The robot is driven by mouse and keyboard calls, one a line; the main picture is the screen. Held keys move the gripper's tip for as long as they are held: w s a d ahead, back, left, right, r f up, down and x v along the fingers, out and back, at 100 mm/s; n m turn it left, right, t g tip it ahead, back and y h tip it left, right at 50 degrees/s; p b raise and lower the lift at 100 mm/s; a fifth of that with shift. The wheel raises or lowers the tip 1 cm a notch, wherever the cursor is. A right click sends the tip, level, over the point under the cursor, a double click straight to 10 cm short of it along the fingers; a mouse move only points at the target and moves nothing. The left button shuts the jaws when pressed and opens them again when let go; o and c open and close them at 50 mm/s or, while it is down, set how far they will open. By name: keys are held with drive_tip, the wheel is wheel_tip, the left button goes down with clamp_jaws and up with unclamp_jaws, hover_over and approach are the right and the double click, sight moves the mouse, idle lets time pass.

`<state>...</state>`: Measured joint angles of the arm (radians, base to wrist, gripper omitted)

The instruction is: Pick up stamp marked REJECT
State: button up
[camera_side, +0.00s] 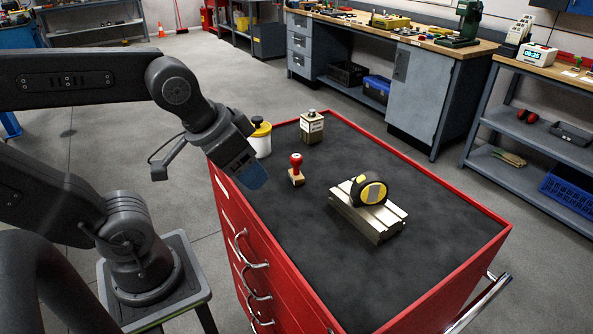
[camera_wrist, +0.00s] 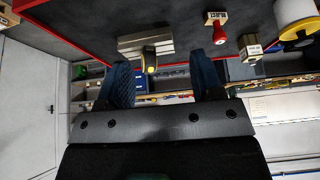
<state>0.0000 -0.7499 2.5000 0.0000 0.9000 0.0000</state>
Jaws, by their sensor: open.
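A stamp with a red handle (camera_side: 296,162) and a pale wooden base stands upright on the cart's dark top. In the wrist view the red-handled stamp (camera_wrist: 218,30) shows at the upper right, with a label on its base too small to read surely. My gripper (camera_side: 254,177) is over the cart's left edge, to the left of the stamp and apart from it. Its two blue fingers are spread with nothing between them in the wrist view (camera_wrist: 165,82).
A labelled beige block-like container (camera_side: 311,128) and a white jar with yellow lid (camera_side: 261,141) stand behind the stamp. A yellow-black tape measure (camera_side: 369,190) rests on a slotted metal block (camera_side: 345,213) to the right. The front of the red-rimmed cart top (camera_side: 370,275) is clear.

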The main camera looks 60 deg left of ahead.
drive_tip(key=w+a+n+g+y, duration=0.2)
drive_tip(key=w+a+n, duration=0.2)
drive_tip(key=w+n, duration=0.25)
drive_tip(key=n+g+y, duration=0.1)
drive_tip(key=n+y, duration=0.1)
drive_tip(key=n, duration=0.3)
approach(296, 157)
drive_tip(key=x, duration=0.7)
drive_tip(key=shift+a+f, duration=0.15)
drive_tip(key=shift+a, duration=0.15)
drive_tip(key=shift+d+x, duration=0.1)
drive_tip(key=shift+x, duration=1.2)
drive_tip(key=shift+d+x, duration=0.15)
drive_tip(key=shift+x, duration=1.2)
drive_tip(key=shift+w, duration=0.1)
drive_tip(key=shift+c, duration=0.3)
drive_tip(key=c, duration=0.9)
